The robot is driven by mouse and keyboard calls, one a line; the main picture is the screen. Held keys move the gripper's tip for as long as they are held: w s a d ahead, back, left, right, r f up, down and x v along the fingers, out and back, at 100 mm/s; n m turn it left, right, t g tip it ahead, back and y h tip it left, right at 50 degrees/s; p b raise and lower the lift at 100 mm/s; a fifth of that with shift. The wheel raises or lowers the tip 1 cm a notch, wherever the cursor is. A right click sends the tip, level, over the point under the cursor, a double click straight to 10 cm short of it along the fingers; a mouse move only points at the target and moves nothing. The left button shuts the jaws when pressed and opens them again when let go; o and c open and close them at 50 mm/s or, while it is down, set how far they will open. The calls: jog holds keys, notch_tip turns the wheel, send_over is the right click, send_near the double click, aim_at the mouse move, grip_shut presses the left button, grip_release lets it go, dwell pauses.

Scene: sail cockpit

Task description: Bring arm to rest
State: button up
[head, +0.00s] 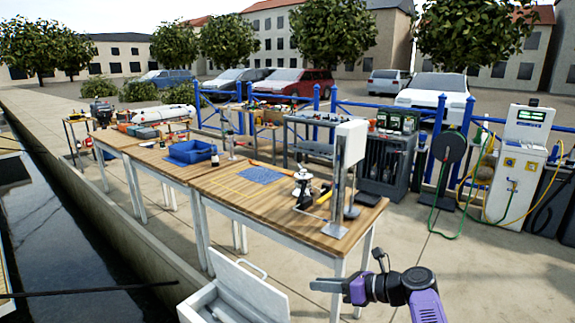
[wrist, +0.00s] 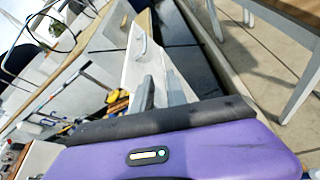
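My arm, purple and dark grey, reaches in from the bottom right of the head view. My gripper (head: 326,285) points left, in front of the near wooden table (head: 225,187) and beside the open white box (head: 262,282). Nothing shows held in it. In the wrist view, the purple wrist housing fills the bottom and a grey finger (wrist: 147,96) sticks up past it. The gap between the fingers cannot be made out in either view.
The near table carries a blue mat (head: 260,175), a metal winch-like piece (head: 302,183) and a white upright panel (head: 351,143). Water (head: 60,245) lies beyond the quay edge at left. Paving at right is mostly clear.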

jog(key=w+d+n+t+h, duration=0.5)
jog(key=d+n+h, duration=0.1)
jog(key=d, duration=0.6)
jog(key=s+d+f+n+t+h, duration=0.2)
jog(key=s+d+f+n+h, duration=0.15)
jog(key=s, duration=0.45)
jog(key=s+d+f+n+t+h, duration=0.1)
jog(key=s+d+f+n+h, duration=0.2)
jog(key=s+d+n, duration=0.3)
jog(key=s+a+r+n, duration=0.3)
jog(key=s+n, duration=0.1)
jog(key=s, duration=1.2)
jog(key=s+a+r+n, duration=0.4)
jog(key=s, duration=1.2)
jog(key=s+a+r+n, duration=0.3)
jog(key=s+n, duration=0.1)
jog(key=s, duration=1.3)
jog(key=shift+a+r+n, duration=0.15)
jog(key=shift+a+n, duration=0.2)
jog(key=shift+a, duration=0.05)
